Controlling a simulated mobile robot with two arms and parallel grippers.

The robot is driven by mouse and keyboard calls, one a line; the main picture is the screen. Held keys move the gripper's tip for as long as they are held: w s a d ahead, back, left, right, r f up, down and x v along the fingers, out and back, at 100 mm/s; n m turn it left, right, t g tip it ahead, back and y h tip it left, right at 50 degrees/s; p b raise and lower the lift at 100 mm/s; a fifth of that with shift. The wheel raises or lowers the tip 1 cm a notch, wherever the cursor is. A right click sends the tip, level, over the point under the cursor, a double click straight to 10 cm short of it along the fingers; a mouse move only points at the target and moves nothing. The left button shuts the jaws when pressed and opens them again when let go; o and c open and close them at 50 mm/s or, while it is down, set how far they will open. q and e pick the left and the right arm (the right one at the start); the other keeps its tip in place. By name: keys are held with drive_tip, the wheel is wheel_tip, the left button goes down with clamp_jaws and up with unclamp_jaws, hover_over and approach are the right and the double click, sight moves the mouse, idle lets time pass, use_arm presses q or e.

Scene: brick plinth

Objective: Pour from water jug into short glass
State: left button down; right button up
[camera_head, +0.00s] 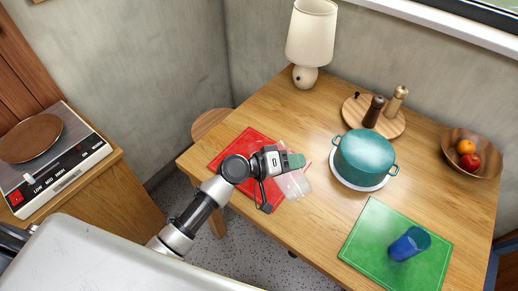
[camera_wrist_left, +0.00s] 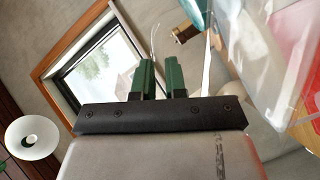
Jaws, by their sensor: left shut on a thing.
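The clear water jug (camera_head: 293,185) is above or on the red mat, partly hidden by my left gripper (camera_head: 295,160). My left gripper has green fingertips and is shut on the jug. In the left wrist view, the clear jug (camera_wrist_left: 268,60) fills the upper right beside the fingers (camera_wrist_left: 160,75), which are close together. Whether the jug touches the mat, and how far it tilts, I cannot tell. The short glass (camera_head: 408,244) is blue and stands on the green mat at the lower right, apart from the jug. My right gripper is out of view.
The red mat (camera_head: 228,153) and green mat (camera_head: 362,246) lie on the wooden table. Two mills (camera_head: 373,112) on a board, a lamp (camera_head: 312,35) and a fruit bowl (camera_head: 452,165) stand behind.

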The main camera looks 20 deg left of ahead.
sight(306, 180)
use_arm(q)
drive_tip(key=shift+w+a+r, duration=0.1)
drive_tip(key=shift+r, duration=0.15)
idle(0.4)
drive_tip(key=shift+s+d+f+b, duration=0.15)
drive_tip(key=shift+f+b, duration=0.05)
drive_tip(key=shift+f, duration=0.2)
drive_tip(key=shift+s+d+f+b, duration=0.1)
drive_tip(key=shift+d+f+b, duration=0.1)
drive_tip(key=shift+f, duration=0.15)
drive_tip(key=d+m+y+p, duration=0.1)
drive_tip(key=s+d+m+y+p, duration=0.1)
drive_tip(key=m, duration=0.1)
drive_tip(key=shift+s+f, duration=0.15)
drive_tip(key=shift+f, duration=0.25)
drive_tip(key=shift+f+m, duration=0.25)
drive_tip(key=shift+m, duration=0.05)
drive_tip(key=shift+s+d+f+m+t+y+p, duration=0.25)
drive_tip(key=shift+s+d+m+p, duration=0.2)
drive_tip(key=shift+d+p, duration=0.3)
drive_tip(key=s+d+f+m+t+y+p, duration=0.1)
drive_tip(key=s+d+f+m+y+p, duration=0.1)
drive_tip(key=d+f+m, duration=0.1)
drive_tip(key=shift+f+m+t+y, duration=0.35)
drive_tip(key=shift+f+m, duration=0.2)
drive_tip(key=shift+f, duration=0.55)
